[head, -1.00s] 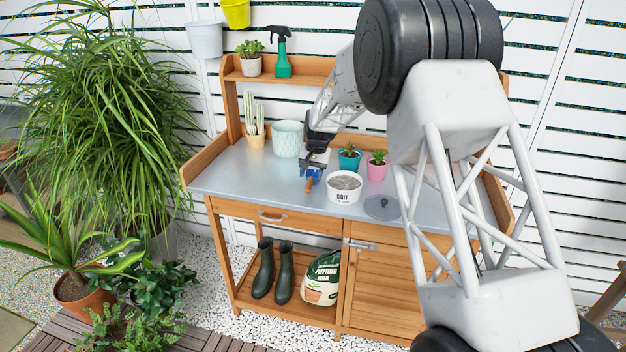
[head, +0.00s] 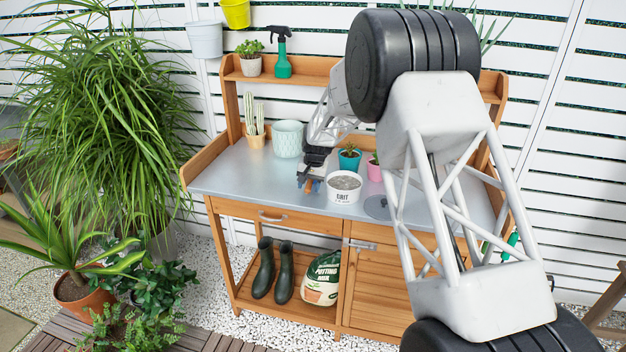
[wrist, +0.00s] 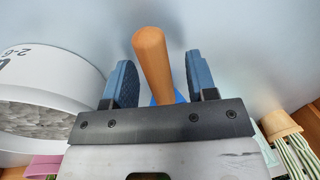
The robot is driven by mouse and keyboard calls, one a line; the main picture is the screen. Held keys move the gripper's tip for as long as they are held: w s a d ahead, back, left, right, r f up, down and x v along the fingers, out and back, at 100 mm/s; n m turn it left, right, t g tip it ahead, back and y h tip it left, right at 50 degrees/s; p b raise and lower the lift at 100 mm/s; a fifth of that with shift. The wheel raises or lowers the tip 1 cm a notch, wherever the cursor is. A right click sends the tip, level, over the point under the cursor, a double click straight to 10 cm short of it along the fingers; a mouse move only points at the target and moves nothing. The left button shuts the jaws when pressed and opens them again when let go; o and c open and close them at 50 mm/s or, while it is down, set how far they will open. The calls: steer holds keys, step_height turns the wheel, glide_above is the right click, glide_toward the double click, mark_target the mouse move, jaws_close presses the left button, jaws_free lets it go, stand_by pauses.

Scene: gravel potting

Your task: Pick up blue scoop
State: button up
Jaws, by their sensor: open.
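The blue scoop has a wooden orange-brown handle (wrist: 152,62) and a small patch of its blue part shows behind the handle in the wrist view. It lies on the grey top of the potting bench (head: 240,180). My gripper (wrist: 160,66) is open, with one blue-padded finger on each side of the handle. A gap shows between the handle and each finger. In the head view my gripper (head: 310,184) is low over the bench top and hides most of the scoop.
The white grit pot (head: 343,195) stands close by on the right in the head view and on the left in the wrist view (wrist: 40,75). Teal (head: 349,161) and pink (head: 374,172) plant pots stand behind it. A pale green pot (head: 288,140) stands further back. The bench's left front is clear.

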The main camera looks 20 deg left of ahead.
stand_by(0.5)
jaws_close()
steer(key=shift+r, duration=5)
